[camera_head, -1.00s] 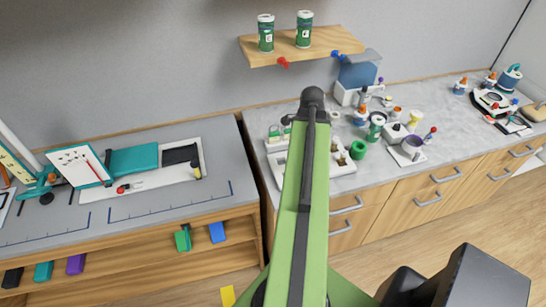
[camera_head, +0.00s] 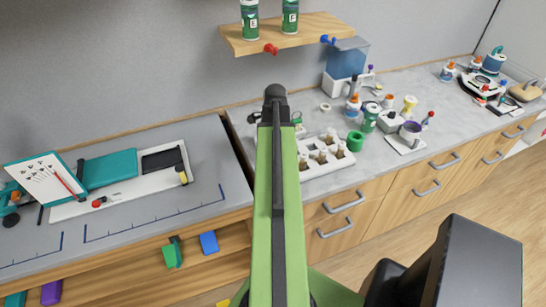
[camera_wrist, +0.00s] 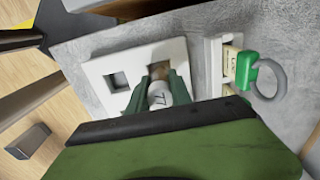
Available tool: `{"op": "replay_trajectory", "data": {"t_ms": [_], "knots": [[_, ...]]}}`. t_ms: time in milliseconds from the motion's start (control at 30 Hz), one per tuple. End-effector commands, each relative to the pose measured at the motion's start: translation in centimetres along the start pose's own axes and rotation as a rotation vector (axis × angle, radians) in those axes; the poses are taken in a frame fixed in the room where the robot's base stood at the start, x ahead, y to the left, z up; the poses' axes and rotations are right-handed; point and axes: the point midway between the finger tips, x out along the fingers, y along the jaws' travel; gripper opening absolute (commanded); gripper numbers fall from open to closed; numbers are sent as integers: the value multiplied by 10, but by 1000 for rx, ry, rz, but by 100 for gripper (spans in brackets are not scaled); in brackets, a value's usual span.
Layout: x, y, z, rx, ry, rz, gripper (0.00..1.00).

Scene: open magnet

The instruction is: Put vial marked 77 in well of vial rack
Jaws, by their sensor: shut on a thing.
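My gripper (camera_wrist: 156,96) is shut on a vial with a white cap (camera_wrist: 158,95) marked 77, seen in the wrist view. The vial rack is a white block (camera_wrist: 96,68) with square wells on the grey counter. One well (camera_wrist: 117,80) to the left of the vial is empty. Another well (camera_wrist: 160,72) shows just beyond the vial's cap, partly covered by my fingers. I cannot tell whether the vial's lower end is above that well or inside it. In the head view my green arm hides the gripper and the held vial.
A white holder with a green clip and grey ring (camera_wrist: 268,78) stands close right of the rack. In the head view a white tray (camera_head: 318,170) holds several brown items. A green cup (camera_head: 355,141) stands beside it. A wooden shelf (camera_head: 285,38) overhangs the counter.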

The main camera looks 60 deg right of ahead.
Motion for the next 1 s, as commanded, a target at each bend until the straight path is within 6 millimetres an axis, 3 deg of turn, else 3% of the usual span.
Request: {"op": "replay_trajectory", "data": {"t_ms": [33,67,433,467,600,1000], "knots": [[18,0,-2,3,0,0,0],[20,0,-3,4,0,0,0],[20,1,-5,7,0,0,0],[18,1,-6,8,0,0,28],[18,1,-6,8,0,0,47],[13,1,-6,9,0,0,47]]}}
